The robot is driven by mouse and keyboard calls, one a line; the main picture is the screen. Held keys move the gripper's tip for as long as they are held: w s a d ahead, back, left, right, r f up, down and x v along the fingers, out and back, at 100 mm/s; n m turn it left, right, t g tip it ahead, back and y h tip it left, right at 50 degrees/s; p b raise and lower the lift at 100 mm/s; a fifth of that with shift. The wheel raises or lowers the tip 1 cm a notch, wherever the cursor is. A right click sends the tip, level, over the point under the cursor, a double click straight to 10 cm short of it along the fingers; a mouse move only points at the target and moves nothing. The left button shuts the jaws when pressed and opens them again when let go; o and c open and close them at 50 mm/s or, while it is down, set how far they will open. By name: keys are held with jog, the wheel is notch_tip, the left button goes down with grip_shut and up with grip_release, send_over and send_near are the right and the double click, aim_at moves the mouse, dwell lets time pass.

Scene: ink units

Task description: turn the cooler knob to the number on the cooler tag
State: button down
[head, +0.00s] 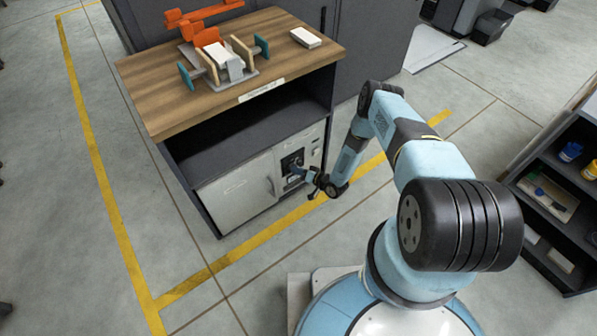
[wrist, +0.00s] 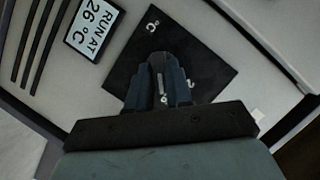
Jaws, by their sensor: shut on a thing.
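The cooler is the pale cabinet front (head: 235,195) low in the bench. Its tag (wrist: 95,28) reads "RUN AT 26°C" in the wrist view. A dark square dial panel (wrist: 205,50) carries "°C" and a few small pale digits, mostly covered. The cooler knob (wrist: 157,64) is dark and largely hidden between my fingers. My gripper (wrist: 160,80) is shut on the knob, its blue fingers on either side. In the head view my gripper (head: 298,171) reaches the dark panel (head: 291,161). I cannot tell which number the knob points to.
The bench's wooden top (head: 165,105) holds an orange and grey fixture (head: 215,60) and a white box (head: 306,37). An open dark shelf lies above the cooler. A dark shelf unit (head: 560,190) stands at right. Yellow-lined floor is clear around the bench.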

jog(key=shift+d+f, duration=0.1)
dwell(0.3)
jog(key=c, duration=1.1)
grip_release()
jog(key=v, duration=1.3)
jog(key=shift+s+d, duration=0.2)
jog(key=shift+d, duration=0.1)
